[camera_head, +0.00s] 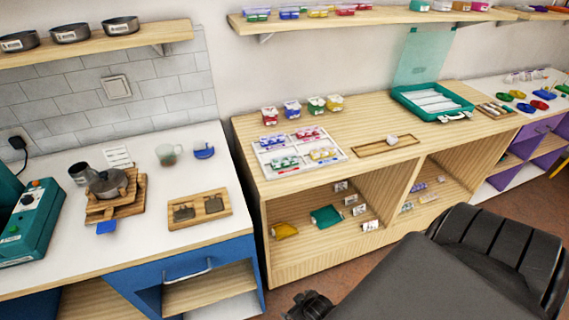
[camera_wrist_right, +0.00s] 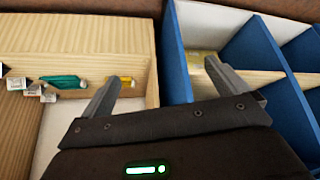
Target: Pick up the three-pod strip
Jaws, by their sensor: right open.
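I cannot tell for certain which item is the three-pod strip. On the wooden bench, a white tray (camera_head: 328,166) holds small strips of coloured pods: purple, red, green and yellow. Several pod pieces stand behind it, including a red one (camera_head: 269,115) and a yellow one (camera_head: 335,103). My right gripper (camera_head: 310,303) is low in front of the bench, well below its top and away from the tray. In the right wrist view its jaws (camera_wrist_right: 160,72) are apart with nothing between them. My left gripper is not in view.
The bench's lower shelf holds a yellow bag (camera_head: 285,230), a teal bag (camera_head: 326,215) and cards. A wooden tray (camera_head: 372,149) and green case (camera_head: 400,95) are on the bench top. A blue cabinet (camera_head: 222,262) stands left. Open floor lies in front.

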